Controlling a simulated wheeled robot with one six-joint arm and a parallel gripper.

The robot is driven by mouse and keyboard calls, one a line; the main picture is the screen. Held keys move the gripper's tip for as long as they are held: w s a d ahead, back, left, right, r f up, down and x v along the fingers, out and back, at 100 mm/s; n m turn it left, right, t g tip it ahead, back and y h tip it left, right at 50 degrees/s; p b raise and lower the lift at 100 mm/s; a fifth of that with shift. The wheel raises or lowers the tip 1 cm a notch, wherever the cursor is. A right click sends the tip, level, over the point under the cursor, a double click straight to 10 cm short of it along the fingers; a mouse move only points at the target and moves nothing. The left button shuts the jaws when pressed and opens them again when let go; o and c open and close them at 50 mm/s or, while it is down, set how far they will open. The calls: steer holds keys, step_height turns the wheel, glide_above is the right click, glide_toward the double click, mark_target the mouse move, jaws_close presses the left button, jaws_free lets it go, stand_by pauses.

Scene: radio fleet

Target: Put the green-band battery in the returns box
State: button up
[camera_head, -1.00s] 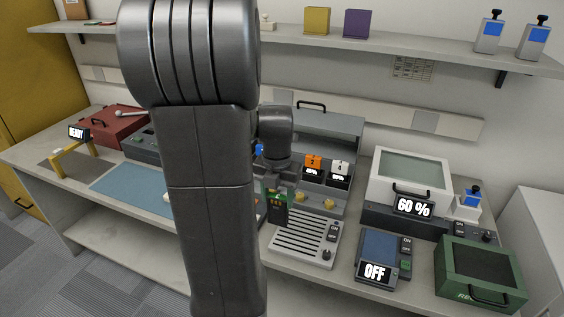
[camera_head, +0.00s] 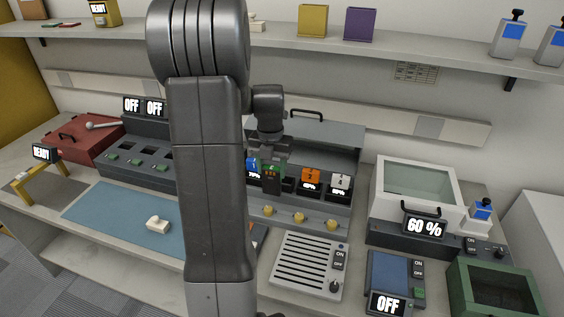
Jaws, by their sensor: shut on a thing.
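My gripper (camera_head: 271,160) is shut on the green-band battery (camera_head: 271,183), a dark block with a green top. The returns box (camera_head: 466,290) is a green box at the bottom right, partly cut off by the frame edge. My gripper is well to the left of and behind this box.
The blue-topped battery (camera_head: 253,166), orange-topped battery (camera_head: 311,178) and white-topped battery (camera_head: 340,185) stand in the rack. A slotted grey unit (camera_head: 307,266), a blue unit reading OFF (camera_head: 392,270) and a lidded white unit reading 60 % (camera_head: 415,195) lie toward the box. My arm hides the centre-left.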

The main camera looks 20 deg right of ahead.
steer(key=w+d+p, duration=0.3)
steer(key=w+d, duration=0.3)
steer(key=w, duration=0.2)
step_height(320, 180, down, 7)
steer(key=p, duration=0.1)
steer(key=shift+w+d+p, duration=0.25)
steer(key=shift+p, duration=0.15)
steer(key=shift+f, duration=0.1)
steer(key=o, duration=1.3)
steer(key=shift+o, duration=0.2)
step_height(320, 180, up, 8)
steer(key=p, duration=0.4)
steer(key=shift+f, duration=0.15)
